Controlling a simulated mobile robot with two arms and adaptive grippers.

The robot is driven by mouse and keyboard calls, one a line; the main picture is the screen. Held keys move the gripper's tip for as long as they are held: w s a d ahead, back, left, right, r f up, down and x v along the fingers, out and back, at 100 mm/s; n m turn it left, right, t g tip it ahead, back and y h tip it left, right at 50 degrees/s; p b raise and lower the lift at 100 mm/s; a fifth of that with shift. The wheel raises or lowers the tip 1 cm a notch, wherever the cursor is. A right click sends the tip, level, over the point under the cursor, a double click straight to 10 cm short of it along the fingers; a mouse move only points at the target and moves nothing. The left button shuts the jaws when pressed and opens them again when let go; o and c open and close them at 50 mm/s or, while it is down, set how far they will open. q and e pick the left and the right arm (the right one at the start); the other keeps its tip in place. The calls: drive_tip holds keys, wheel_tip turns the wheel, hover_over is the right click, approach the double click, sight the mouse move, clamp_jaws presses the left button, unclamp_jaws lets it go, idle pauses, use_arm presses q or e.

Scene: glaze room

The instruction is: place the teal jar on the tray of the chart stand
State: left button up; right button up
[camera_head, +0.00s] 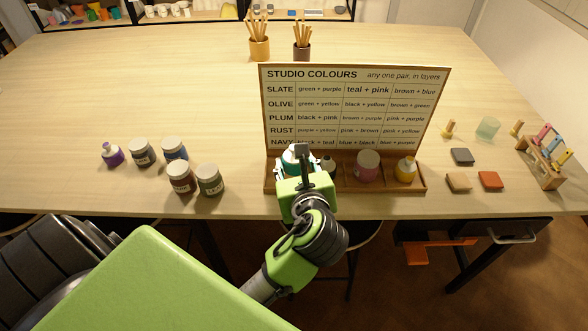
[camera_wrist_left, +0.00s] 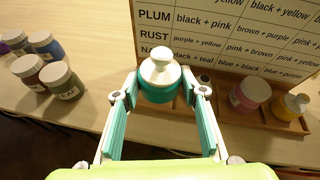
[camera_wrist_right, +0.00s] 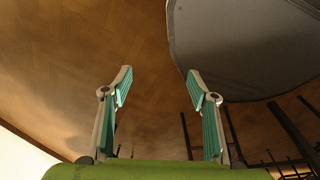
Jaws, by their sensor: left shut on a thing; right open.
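The chart stand (camera_head: 355,108) stands on the table, its board titled "STUDIO COLOURS", with a brown wooden tray (camera_head: 390,189) along its foot. My left gripper (camera_head: 303,168) is over the left part of the tray, shut on the teal jar (camera_wrist_left: 159,92), which has a pale domed lid. In the head view the gripper largely hides the jar. The jar looks upright; whether its base touches the tray cannot be told. My right gripper (camera_wrist_right: 158,80) is open and empty, with brown floor behind it; it does not show in the head view.
A pink jar (camera_head: 367,167) and a yellow jar (camera_head: 405,170) stand on the tray's right part. Several jars (camera_head: 180,177) stand left of the stand. Tiles (camera_head: 490,180) and a small wooden rack (camera_head: 545,165) lie to the right. Brush pots (camera_head: 259,48) stand behind the board.

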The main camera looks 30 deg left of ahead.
sight(286, 162)
use_arm(q)
drive_tip(key=shift+w+a+f, duration=0.2)
drive_tip(key=shift+w+a, duration=0.1)
drive_tip(key=shift+a, duration=0.35)
drive_tip(key=shift+w+a+f, duration=0.2)
drive_tip(key=shift+w+a, duration=0.1)
drive_tip(key=shift+a, duration=0.3)
drive_tip(key=f, duration=0.1)
drive_tip(key=w+a+f, duration=0.2)
drive_tip(key=f, duration=0.1)
drive_tip(key=shift+a+f, duration=0.1)
drive_tip(key=shift+w+a+f, duration=0.1)
drive_tip(key=shift+w+f, duration=0.05)
drive_tip(key=shift+f, duration=0.1)
drive_tip(key=shift+w+a+f, duration=0.1)
drive_tip(key=shift+a+f, duration=0.1)
drive_tip(key=shift+f, duration=0.05)
drive_tip(key=f, duration=0.3)
drive_tip(key=shift+w+a+f+p, duration=0.1)
drive_tip(key=shift+a+f+p, duration=0.05)
drive_tip(key=shift+a+p, duration=0.15)
drive_tip(key=shift+d+f, duration=0.1)
drive_tip(key=shift+f, duration=0.1)
use_arm(e)
drive_tip(key=shift+s+a+r, duration=0.2)
drive_tip(key=shift+s+a, duration=0.1)
drive_tip(key=shift+s, duration=0.2)
drive_tip(key=shift+s+a+r, duration=0.2)
drive_tip(key=shift+s+a, duration=0.1)
drive_tip(key=shift+s, duration=0.15)
